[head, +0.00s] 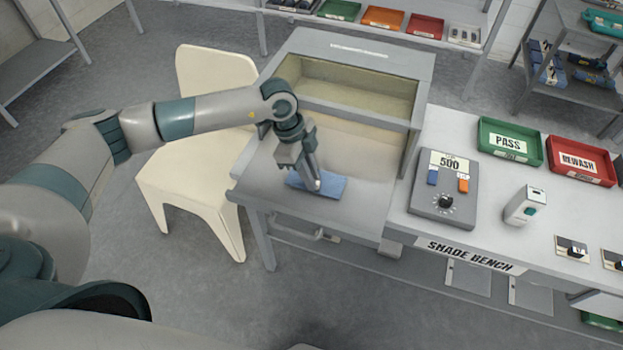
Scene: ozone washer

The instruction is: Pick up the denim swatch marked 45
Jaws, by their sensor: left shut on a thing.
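A blue denim swatch (332,187) lies at the front of the grey washer cabinet, on its flat front panel. Any number on it is too small or hidden to read. My left gripper (315,187) points down and is shut on the swatch; its fingers cover part of the cloth. I cannot tell whether the swatch is clear of the panel. My right gripper is not in view.
The washer cabinet (312,45) has an open chamber behind the swatch. A cream chair (190,190) stands close to its left. To the right, the shade bench holds a control box (428,212), a white device (526,206), a green PASS tray (510,158) and a red REWASH tray (613,178).

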